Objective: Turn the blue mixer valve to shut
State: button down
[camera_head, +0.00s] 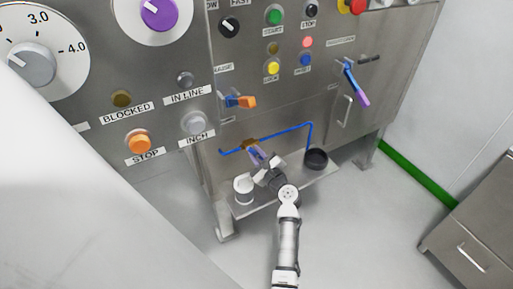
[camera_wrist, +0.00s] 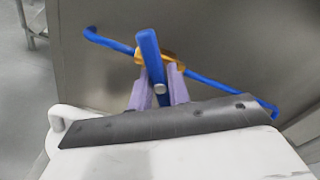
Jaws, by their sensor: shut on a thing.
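The blue mixer valve has a blue lever (camera_wrist: 150,55) over a brass-coloured body on a blue pipe (camera_wrist: 205,81). In the wrist view the lever stands across the pipe at a steep angle. My gripper (camera_head: 257,156) has purple fingers, one on each side of the lever, and is shut on it. In the head view the brass body (camera_head: 250,145) shows at the fingertips, and the blue pipe (camera_head: 286,131) runs along the lower front of the steel cabinet. The lever is mostly hidden there by my gripper.
A shelf below the pipe holds a white container (camera_head: 243,189) at left and a dark round pot (camera_head: 316,159) at right. Above are an orange-handled valve (camera_head: 246,102) and a blue-and-purple handle (camera_head: 356,86). A steel cabinet (camera_head: 475,235) stands at right, with clear floor between.

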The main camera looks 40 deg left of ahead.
jog(key=m+p, duration=0.2)
jog(key=m, duration=0.1)
jog(key=shift+r+m+p, duration=0.2)
jog(key=shift+m+p, duration=0.1)
jog(key=shift+p, duration=0.1)
jog(key=shift+f+m+p, duration=0.2)
jog(key=shift+m+p, duration=1)
jog(key=shift+m, duration=0.5)
jog(key=c, duration=1.3)
grip_release()
jog(key=b+v, duration=0.1)
jog(key=v, duration=1.3)
jog(key=shift+a, duration=0.1)
